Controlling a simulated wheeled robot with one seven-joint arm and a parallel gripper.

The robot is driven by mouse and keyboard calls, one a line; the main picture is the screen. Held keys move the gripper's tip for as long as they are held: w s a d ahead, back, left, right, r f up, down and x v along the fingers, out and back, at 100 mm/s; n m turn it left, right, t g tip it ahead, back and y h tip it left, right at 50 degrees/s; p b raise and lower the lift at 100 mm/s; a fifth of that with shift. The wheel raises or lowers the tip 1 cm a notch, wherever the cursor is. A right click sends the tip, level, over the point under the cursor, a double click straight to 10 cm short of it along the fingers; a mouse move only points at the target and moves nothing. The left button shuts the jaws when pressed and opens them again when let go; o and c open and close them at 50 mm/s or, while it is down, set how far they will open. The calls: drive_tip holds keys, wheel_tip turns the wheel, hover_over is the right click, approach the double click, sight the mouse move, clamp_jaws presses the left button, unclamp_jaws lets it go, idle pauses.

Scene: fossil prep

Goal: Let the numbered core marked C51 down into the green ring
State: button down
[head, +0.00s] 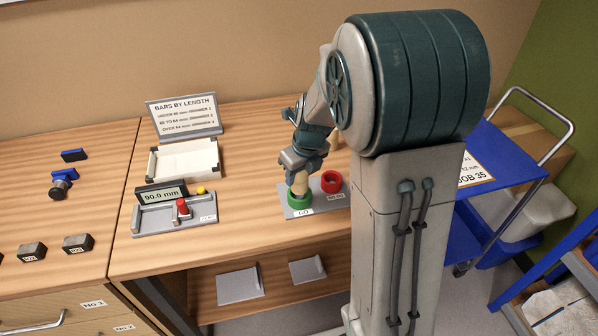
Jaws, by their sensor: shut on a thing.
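My gripper (300,170) points down and is shut on a pale, upright core (299,185). The gripper hides the core's upper part, and no marking on it can be read. The green ring (299,200) sits on a grey plate with a "GO" label, at the front of the bench. The core's lower end is at the ring's opening; I cannot tell how deep it is or whether it touches the ring.
A red ring (331,181) stands close right of the green one on the grey plate (318,204). A gauge reading 90.0 mm (160,194), a white tray (186,160) and a sign (184,117) are to the left. A blue cart (490,150) stands to the right.

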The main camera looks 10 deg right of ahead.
sight(299, 183)
drive_tip(key=shift+f+b, duration=1.05)
drive_tip(key=shift+f, duration=0.95)
drive_tip(key=shift+r, duration=0.1)
idle(0.6)
drive_tip(key=shift+r+p, duration=2.7)
drive_tip(key=shift+p, duration=0.15)
drive_tip(key=shift+f, duration=0.1)
